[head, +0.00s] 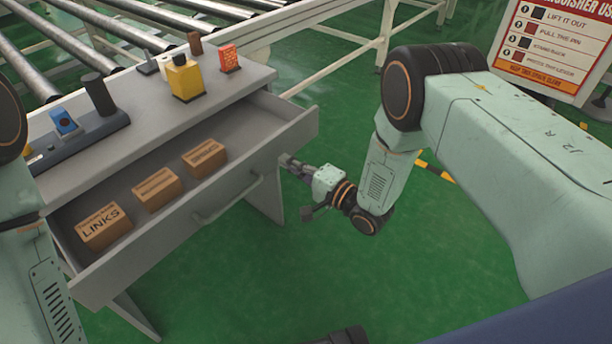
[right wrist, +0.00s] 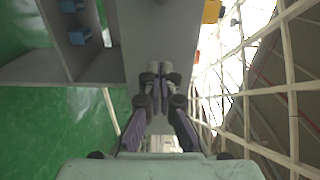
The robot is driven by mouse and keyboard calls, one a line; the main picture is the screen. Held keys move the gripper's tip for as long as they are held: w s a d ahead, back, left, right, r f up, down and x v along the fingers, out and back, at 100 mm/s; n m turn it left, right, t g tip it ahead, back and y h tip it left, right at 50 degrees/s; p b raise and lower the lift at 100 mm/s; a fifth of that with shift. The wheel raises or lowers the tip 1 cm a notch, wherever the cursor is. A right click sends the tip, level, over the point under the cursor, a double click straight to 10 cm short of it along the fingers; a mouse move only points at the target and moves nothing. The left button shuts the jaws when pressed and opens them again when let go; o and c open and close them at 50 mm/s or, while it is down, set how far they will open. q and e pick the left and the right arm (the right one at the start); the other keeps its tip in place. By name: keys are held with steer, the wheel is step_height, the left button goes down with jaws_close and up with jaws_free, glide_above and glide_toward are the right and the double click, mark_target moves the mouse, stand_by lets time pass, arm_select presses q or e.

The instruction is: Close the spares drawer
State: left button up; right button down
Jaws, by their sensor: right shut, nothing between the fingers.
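The spares drawer (head: 150,248) stands open from the grey workbench (head: 252,82) in the head view. Several cardboard boxes lie inside in a row, the nearest a box marked LINKS (head: 103,228). A bar handle (head: 228,204) is on the drawer's front panel. My right gripper (head: 286,162) is shut and empty, close to the right end of the drawer front. I cannot tell if it touches. In the right wrist view the shut fingers (right wrist: 160,82) point at a grey surface, with part of the drawer to the left. My left gripper is out of view.
On the benchtop are a yellow object (head: 184,78), a red block (head: 229,58) and a dark stand (head: 80,138) holding a blue item and a black cylinder. A roller conveyor (head: 120,32) runs behind. Green floor is clear before the drawer.

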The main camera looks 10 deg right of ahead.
steer(key=shift+x, duration=1.1)
steer(key=shift+s, duration=0.1)
